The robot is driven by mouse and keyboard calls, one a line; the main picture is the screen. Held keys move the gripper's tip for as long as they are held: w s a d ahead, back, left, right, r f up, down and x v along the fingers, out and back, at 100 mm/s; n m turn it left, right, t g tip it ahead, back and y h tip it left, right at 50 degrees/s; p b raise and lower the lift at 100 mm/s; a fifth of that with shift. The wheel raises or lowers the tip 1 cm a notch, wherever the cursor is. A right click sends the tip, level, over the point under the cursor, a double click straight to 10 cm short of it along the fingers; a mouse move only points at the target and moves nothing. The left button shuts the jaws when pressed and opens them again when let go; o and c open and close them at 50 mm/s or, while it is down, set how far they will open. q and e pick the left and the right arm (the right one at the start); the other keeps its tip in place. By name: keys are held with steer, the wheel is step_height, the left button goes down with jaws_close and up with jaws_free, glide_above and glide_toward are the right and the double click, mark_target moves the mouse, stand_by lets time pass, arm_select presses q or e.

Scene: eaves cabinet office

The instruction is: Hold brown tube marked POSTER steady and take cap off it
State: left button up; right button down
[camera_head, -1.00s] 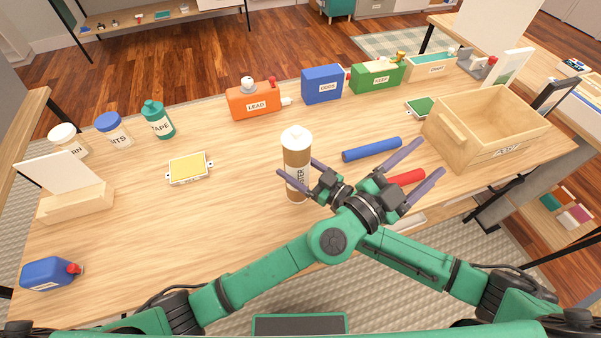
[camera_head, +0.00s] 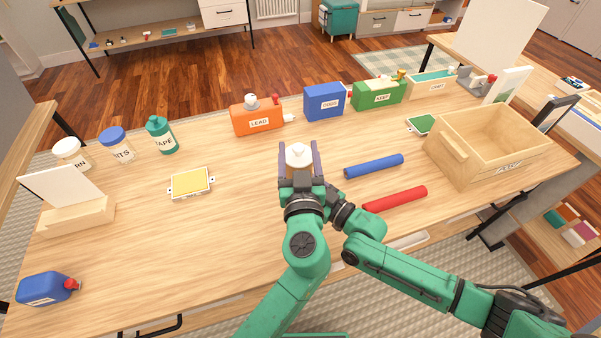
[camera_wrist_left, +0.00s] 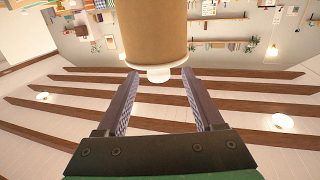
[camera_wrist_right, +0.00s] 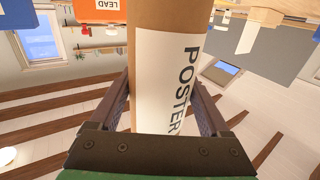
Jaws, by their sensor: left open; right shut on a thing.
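The brown tube marked POSTER stands upright on the table, mostly hidden by my grippers in the head view. Its brown wall (camera_wrist_left: 152,32) and its POSTER label (camera_wrist_right: 165,75) show in the wrist views. Its white cap (camera_head: 298,157) with a small knob (camera_wrist_left: 158,75) sits on the tube's end. My left gripper (camera_head: 299,146) is open, with one finger on each side of the cap. In the left wrist view the knob is between the fingers, with gaps visible. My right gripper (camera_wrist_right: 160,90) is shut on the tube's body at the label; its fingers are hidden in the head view.
A blue cylinder (camera_head: 374,166) and a red cylinder (camera_head: 395,198) lie right of the tube. A wooden crate (camera_head: 455,146) stands farther right. The orange LEAD can (camera_head: 257,119) and blue box (camera_head: 324,102) stand behind. A yellow-topped tray (camera_head: 190,183) lies left.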

arm_select(q)
steer(key=shift+w, duration=0.85)
jaws_close()
steer(key=shift+r, duration=0.15)
steer(key=shift+r, duration=1)
